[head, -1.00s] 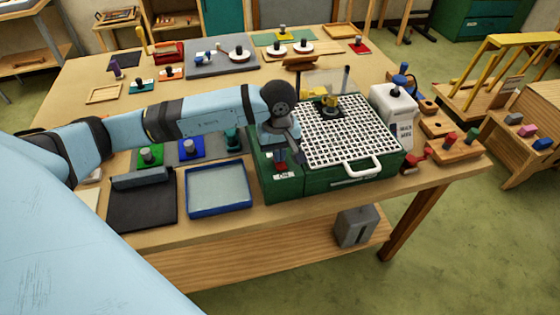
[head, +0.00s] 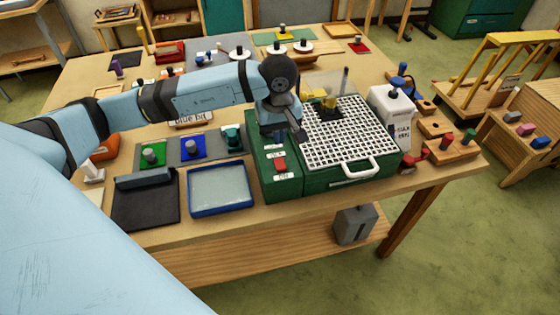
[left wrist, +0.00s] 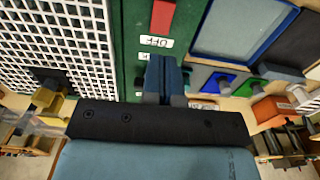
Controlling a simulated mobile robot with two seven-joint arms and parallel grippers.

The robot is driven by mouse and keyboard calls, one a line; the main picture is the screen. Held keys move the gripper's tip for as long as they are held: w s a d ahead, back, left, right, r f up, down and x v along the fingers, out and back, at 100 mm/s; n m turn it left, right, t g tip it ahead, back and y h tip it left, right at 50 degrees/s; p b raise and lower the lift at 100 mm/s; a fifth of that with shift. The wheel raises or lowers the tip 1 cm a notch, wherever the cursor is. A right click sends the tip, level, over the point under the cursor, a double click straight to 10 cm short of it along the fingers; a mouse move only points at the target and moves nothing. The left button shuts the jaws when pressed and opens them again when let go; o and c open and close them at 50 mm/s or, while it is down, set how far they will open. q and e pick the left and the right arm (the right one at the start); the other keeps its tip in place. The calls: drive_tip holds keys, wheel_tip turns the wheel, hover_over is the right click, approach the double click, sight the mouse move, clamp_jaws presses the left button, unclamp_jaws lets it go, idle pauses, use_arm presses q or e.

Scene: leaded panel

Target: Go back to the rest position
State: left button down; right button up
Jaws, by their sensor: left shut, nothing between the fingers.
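My left gripper (head: 299,136) hangs above the green machine (head: 284,190), near the left edge of its white grid top (head: 345,135). Its fingers are together and empty. In the left wrist view the closed dark blue fingers (left wrist: 164,76) are over the green housing, apart from the red switch (left wrist: 162,17). The red switch also shows in the head view (head: 280,165), below the gripper and between white labels. One label (left wrist: 157,41) reads OFF. My right gripper is in neither view.
A blue-rimmed tray (head: 220,213) and a black mat (head: 147,210) lie left of the machine. Green and blue stands (head: 192,148) are behind them, under my left arm. Open floor lies in front of the table.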

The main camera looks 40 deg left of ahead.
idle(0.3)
use_arm(q)
drive_tip(key=s+d+r+n+t+h+p, duration=0.15)
drive_tip(key=s+d+n+h, duration=0.25)
drive_tip(key=d+n+h, duration=0.65)
drive_tip(key=s+d+n+t+h, duration=0.2)
drive_tip(key=s+d+n+h, duration=0.2)
drive_tip(key=d+n+h, duration=0.65)
drive_tip(key=a+f+n+t+y, duration=0.3)
drive_tip(key=f+n+t+y, duration=0.3)
drive_tip(key=n, duration=0.7)
drive_tip(key=a+f+n+t+y, duration=0.3)
drive_tip(key=f+n+t+y, duration=0.3)
drive_tip(key=n, duration=0.8)
drive_tip(key=s+a+f+n+g+y, duration=0.3)
drive_tip(key=s+f+n+y, duration=0.3)
drive_tip(key=s+f+n, duration=0.4)
drive_tip(key=shift+s+a+f+n+g+p, duration=0.2)
drive_tip(key=shift+f+n+g+p, duration=0.4)
drive_tip(key=shift+g, duration=0.25)
